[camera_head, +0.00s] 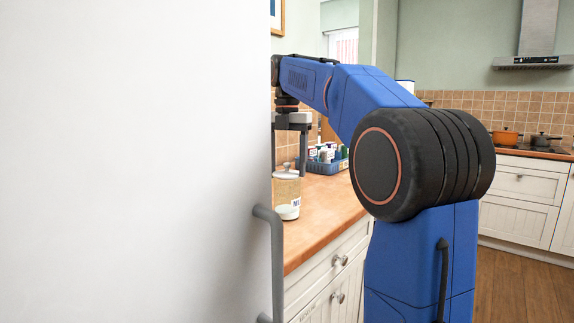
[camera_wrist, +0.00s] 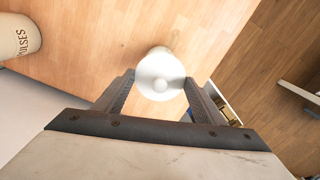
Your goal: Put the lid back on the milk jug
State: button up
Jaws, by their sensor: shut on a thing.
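The milk jug (camera_head: 287,198) stands upright on the wooden counter, partly cut off by the pale panel in the head view. Its white round lid (camera_wrist: 160,75) with a centre knob is between the fingers of my gripper (camera_wrist: 159,80) in the wrist view. In the head view my gripper (camera_head: 288,172) points straight down, its fingers at the level of the lid (camera_head: 286,169) at the jug's top. The gripper is shut on the lid. The lid hides the jug's mouth from above, so I cannot tell whether it is fully seated.
A large pale panel with a grey handle (camera_head: 268,216) blocks the left of the head view. A cream canister marked PULSES (camera_wrist: 18,38) stands at the left in the wrist view.

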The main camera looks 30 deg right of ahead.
jog(key=o, duration=1.5)
jog(key=shift+c, duration=0.2)
jog(key=shift+r, duration=0.1)
jog(key=shift+r, duration=3.4)
grip_shut()
jog(key=shift+f, duration=2.1)
